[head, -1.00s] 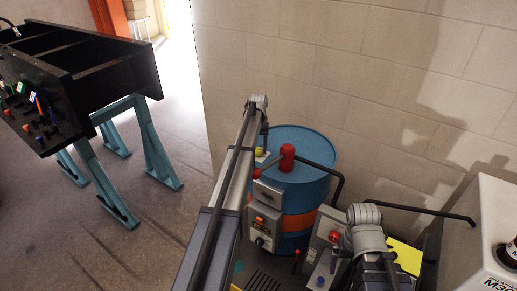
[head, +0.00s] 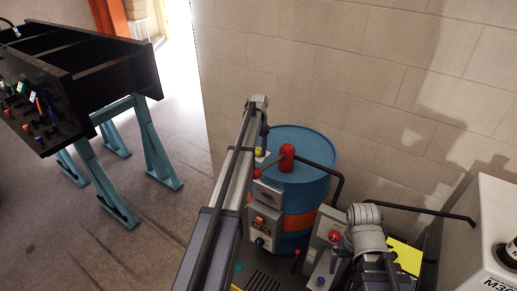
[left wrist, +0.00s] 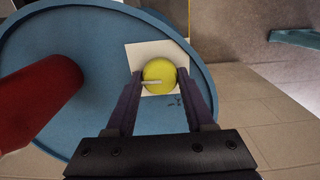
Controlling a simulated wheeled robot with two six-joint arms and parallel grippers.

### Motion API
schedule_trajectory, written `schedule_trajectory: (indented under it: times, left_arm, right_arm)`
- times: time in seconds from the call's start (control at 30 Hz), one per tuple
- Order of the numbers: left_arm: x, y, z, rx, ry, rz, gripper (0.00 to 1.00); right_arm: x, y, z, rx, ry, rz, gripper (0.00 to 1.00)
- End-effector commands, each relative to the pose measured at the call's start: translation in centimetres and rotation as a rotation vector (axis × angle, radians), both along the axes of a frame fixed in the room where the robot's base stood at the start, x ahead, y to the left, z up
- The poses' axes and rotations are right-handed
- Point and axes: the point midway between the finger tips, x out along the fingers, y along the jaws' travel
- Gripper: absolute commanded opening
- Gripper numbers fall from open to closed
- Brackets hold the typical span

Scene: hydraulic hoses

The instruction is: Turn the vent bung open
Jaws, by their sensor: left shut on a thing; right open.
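The vent bung is a yellow round cap (left wrist: 158,76) with a pale line mark, on a white square label (left wrist: 142,56) on top of the blue drum (head: 310,174). In the head view the yellow bung (head: 259,152) shows at the drum's left rim. My left gripper (left wrist: 158,88) has its fingers on either side of the bung and is shut on it. In the head view my left gripper (head: 262,150) points down at the bung. My right arm shows at the lower right of the head view; its fingertips are hidden.
A red pump fitting (head: 287,157) stands on the drum beside the bung. A grey control box (head: 264,225) is in front of the drum. A black hose runs right from it. A black bench (head: 80,65) on teal legs stands left. The wall is close behind.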

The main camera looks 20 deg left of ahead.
Motion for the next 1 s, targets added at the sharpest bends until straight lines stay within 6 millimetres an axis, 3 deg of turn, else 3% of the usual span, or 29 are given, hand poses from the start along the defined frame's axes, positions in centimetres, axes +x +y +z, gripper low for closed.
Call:
schedule_trajectory:
  times: [0.4, 0.43, 0.7, 1.0]
  left_arm:
    - [-0.02, 0.00, 0.00, 0.000, 0.001, -0.008, 0.00]
    - [-0.02, -0.01, 0.00, 0.000, 0.001, -0.008, 0.56]
    - [-0.01, 0.00, 0.00, 0.000, 0.000, -0.007, 0.83]
    - [-0.01, 0.00, 0.18, 0.000, 0.000, -0.006, 0.83]
  right_arm:
    - [0.00, 0.00, 0.00, 0.000, 0.000, 0.000, 1.00]
    - [0.00, 0.00, 0.00, 0.000, 0.000, 0.000, 1.00]
    - [0.00, 0.00, 0.00, 0.000, 0.000, 0.000, 1.00]
    - [0.00, 0.00, 0.18, 0.000, 0.000, 0.000, 1.00]
